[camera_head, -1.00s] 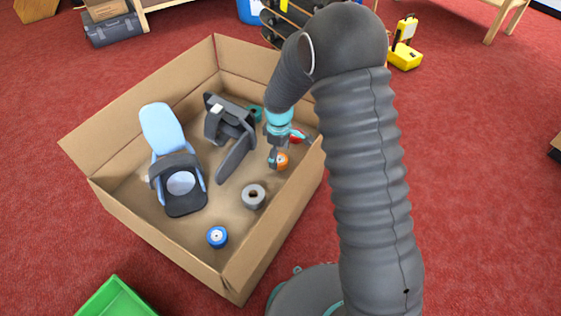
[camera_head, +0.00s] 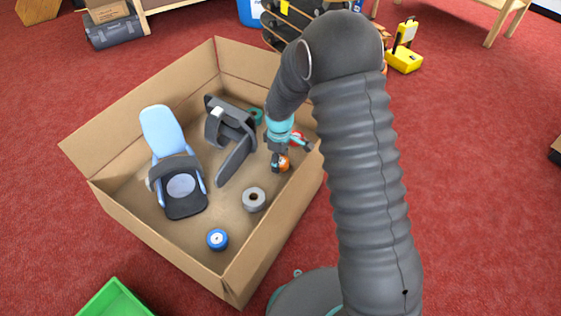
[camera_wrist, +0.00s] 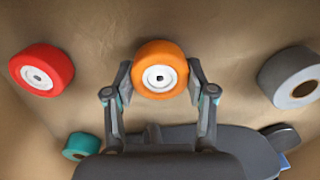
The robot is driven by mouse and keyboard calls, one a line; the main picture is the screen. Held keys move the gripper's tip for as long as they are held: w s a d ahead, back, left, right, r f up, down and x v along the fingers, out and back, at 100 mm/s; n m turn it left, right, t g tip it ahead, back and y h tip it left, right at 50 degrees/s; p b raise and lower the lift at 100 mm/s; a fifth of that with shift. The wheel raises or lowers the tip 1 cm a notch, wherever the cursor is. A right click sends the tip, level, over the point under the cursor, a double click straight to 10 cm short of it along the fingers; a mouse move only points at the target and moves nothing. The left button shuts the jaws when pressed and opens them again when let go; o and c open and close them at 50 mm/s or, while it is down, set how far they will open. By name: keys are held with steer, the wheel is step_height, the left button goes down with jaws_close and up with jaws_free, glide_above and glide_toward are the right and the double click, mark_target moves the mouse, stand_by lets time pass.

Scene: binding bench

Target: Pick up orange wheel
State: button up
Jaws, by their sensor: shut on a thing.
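The orange wheel (camera_wrist: 160,66) has a white hub and is inside the cardboard box (camera_head: 140,222), near its right wall. It shows small and partly hidden by my gripper in the head view (camera_head: 284,164). My gripper (camera_wrist: 158,82) is shut on the orange wheel, with one finger against each side of it. I cannot tell whether the wheel touches the box floor.
In the box are a red wheel (camera_wrist: 42,72), a teal wheel (camera_wrist: 81,147), a grey roll (camera_head: 254,199), a blue wheel (camera_head: 217,239), a blue-and-black seat-like object (camera_head: 163,130) and a dark grey bracket-like object (camera_head: 237,158). Box walls surround them.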

step_height(320, 180, up, 34)
steer(key=p, duration=0.7)
steer(key=shift+f, duration=0.2)
stand_by(0.9)
